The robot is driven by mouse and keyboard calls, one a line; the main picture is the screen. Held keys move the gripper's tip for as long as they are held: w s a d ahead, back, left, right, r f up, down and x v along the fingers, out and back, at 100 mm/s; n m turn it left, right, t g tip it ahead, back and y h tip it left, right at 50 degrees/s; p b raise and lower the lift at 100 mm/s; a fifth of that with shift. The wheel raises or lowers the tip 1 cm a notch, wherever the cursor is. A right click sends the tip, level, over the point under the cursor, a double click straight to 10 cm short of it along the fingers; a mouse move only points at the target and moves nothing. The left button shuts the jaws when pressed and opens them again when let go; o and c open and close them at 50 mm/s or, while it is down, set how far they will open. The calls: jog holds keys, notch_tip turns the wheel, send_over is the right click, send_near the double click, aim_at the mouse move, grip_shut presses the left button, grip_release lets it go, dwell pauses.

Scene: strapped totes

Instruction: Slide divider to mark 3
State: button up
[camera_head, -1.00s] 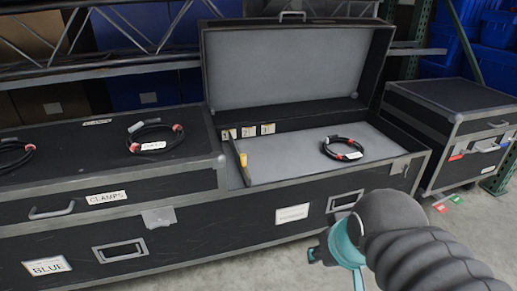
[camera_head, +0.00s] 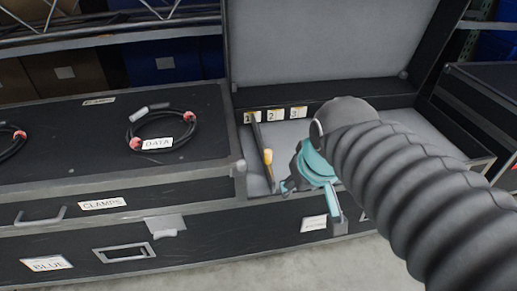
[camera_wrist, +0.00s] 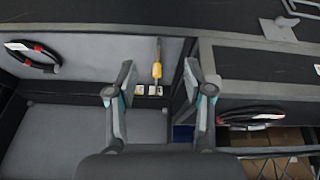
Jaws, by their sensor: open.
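The divider (camera_head: 257,136) is a thin dark upright strip with a yellow handle (camera_head: 267,156). It stands near the left end of the open case's grey compartment, beside the mark 1 label (camera_head: 249,118). The mark 2 label (camera_head: 274,115) and mark 3 label (camera_head: 298,112) follow to the right along the back wall. My gripper (camera_head: 312,200) is open and empty at the compartment's front, right of the handle. In the wrist view the yellow handle (camera_wrist: 157,68) shows between the spread fingers (camera_wrist: 159,76), apparently touching neither.
A cable coil (camera_wrist: 32,57) lies in the compartment in the wrist view; my arm hides it in the head view. A closed lid (camera_head: 60,152) with cable coils is on the left. The open lid (camera_head: 330,45) rises behind the compartment.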

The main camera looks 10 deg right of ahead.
jog(key=w+r+n+g+p, duration=0.25)
jog(key=w+n, duration=0.25)
jog(key=w, duration=0.8)
jog(key=n+g+p, duration=0.2)
jog(key=n+g, duration=0.1)
jog(key=n, duration=0.2)
send_over(268, 151)
notch_tip(268, 151, down, 6)
jog(key=shift+t, duration=0.25)
notch_tip(268, 151, down, 13)
jog(key=shift+f+b, duration=0.1)
jog(key=shift+b, duration=0.7)
grip_shut()
